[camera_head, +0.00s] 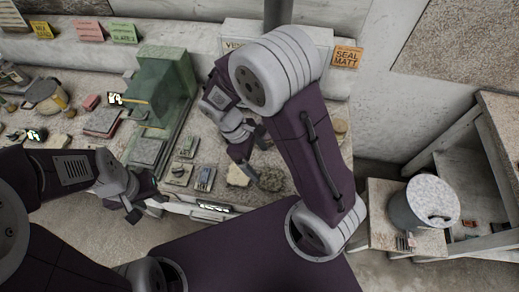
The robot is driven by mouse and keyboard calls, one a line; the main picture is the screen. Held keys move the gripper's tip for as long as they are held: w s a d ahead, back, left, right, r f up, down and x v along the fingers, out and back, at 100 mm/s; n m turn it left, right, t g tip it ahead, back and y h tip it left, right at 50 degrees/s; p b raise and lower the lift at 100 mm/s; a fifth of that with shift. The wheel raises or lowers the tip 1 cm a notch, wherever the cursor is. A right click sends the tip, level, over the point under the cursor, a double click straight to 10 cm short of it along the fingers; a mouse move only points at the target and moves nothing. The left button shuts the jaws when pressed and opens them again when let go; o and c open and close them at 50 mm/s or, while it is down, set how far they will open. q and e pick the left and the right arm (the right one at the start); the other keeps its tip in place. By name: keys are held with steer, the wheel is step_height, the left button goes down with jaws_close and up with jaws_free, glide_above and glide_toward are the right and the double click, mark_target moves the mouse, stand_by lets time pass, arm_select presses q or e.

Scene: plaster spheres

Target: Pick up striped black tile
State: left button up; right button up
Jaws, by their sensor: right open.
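Several small flat tiles lie on the worktop in front of the green box. One grey tile with stripe-like marks (204,178) lies left of my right gripper; at this size I cannot tell whether it is the striped black tile. A similar tile (178,174) lies to its left and another (188,146) behind it. A black-and-white piece (213,207) shows at the worktop's front edge. My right gripper (256,163) is open above the worktop, right of these tiles. My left gripper (147,205) seems open and empty, by the front edge at left.
A pale yellowish lump (238,175) and a darker lump (272,179) lie below my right gripper. A grey bucket (424,203) stands on a low stand at right. Books and other clutter fill the left.

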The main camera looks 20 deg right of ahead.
mark_target(271, 178)
steer(key=s+f, duration=0.1)
steer(key=s+d+f, duration=0.1)
steer(key=shift+s+f, duration=0.15)
steer(key=shift+f, duration=0.2)
steer(key=shift+w+d+f, duration=0.1)
steer(key=shift+w+f, duration=0.1)
steer(key=shift+w, duration=0.05)
steer(key=shift+d+f, duration=0.1)
steer(key=shift+f, duration=0.15)
steer(key=x, duration=0.4)
steer(key=shift+s+d+f+b, duration=0.15)
steer(key=shift+s+f+b, duration=0.05)
steer(key=shift+s+b, duration=0.2)
arm_select(q)
steer(key=shift+s+f, duration=0.15)
steer(key=shift+s, duration=0.3)
arm_select(e)
steer(key=shift+w, duration=0.15)
steer(key=c, duration=1.8)
